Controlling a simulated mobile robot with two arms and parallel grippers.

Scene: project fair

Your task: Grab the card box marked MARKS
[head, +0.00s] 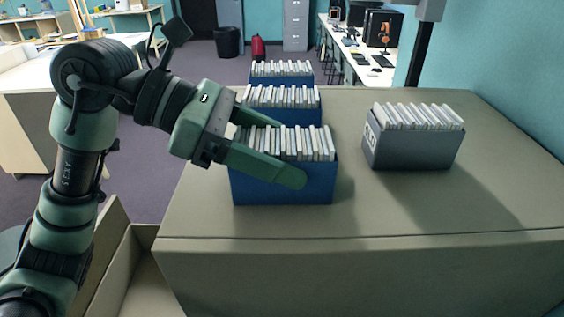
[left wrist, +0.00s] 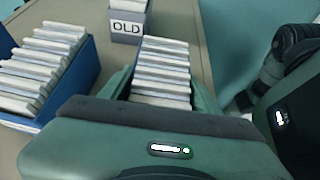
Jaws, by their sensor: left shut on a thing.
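Three blue card boxes full of pale cards stand in a row on the grey-brown table: the nearest (head: 285,192), the middle one (head: 312,114) and the far one (head: 306,76). My left gripper (head: 284,150) comes in from the left and is shut on the nearest box, one finger across its front, the other behind it. In the left wrist view the cards of this box (left wrist: 162,72) show between the fingers. The box seems to rest on the table. No face reading MARKS is visible. My right gripper is not in view.
A grey card box (head: 410,152) stands apart on the right; in the left wrist view its label reads OLD (left wrist: 127,27). The middle blue box (left wrist: 82,75) is close beside the held one. The table top (head: 400,205) is clear at the front right.

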